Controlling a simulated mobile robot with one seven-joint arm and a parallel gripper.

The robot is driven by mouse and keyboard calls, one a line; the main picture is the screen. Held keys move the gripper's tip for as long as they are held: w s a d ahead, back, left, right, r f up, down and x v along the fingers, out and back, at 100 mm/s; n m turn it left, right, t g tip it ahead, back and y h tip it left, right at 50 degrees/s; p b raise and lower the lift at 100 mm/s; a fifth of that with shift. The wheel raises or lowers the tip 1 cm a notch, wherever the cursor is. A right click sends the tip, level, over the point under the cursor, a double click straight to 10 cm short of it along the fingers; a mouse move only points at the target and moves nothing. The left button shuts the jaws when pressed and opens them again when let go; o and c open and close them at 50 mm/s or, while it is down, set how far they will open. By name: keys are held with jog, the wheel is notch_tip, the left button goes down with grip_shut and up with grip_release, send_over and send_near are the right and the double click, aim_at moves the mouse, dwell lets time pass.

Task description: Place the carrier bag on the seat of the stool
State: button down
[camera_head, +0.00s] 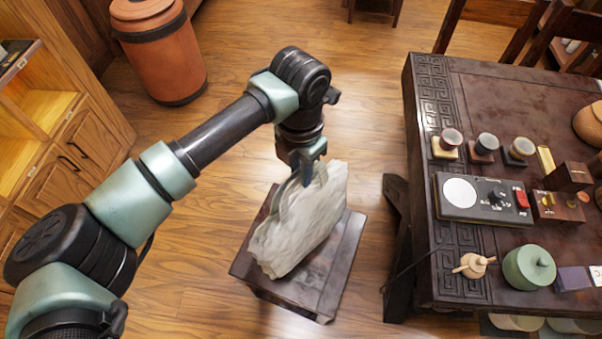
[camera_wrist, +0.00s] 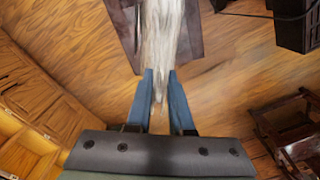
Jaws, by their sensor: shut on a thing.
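The pale grey-white carrier bag (camera_head: 300,225) hangs upright below my gripper (camera_head: 306,166), which is shut on its top. The dark wooden stool (camera_head: 325,268) stands on the floor under the bag in the head view. The bag covers much of the seat, and its lower left end reaches the seat's left edge. I cannot tell whether the bag's underside touches the seat. In the wrist view the bag (camera_wrist: 162,38) runs up between the blue fingers of my gripper (camera_wrist: 161,78), and part of the dark stool (camera_wrist: 189,38) shows behind it.
A dark carved tea table (camera_head: 431,170) with several small tea things stands to the right of the stool, with a floor gap between. A terracotta bin (camera_head: 163,55) stands at the back left. A wooden cabinet (camera_head: 75,150) is at the left. Open floor lies behind the stool.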

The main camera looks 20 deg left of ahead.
aim_at(301, 192)
jog(key=shift+f, duration=3.3)
jog(key=c, duration=0.8)
grip_release()
notch_tip(301, 192, up, 12)
jog(key=shift+r, duration=0.1)
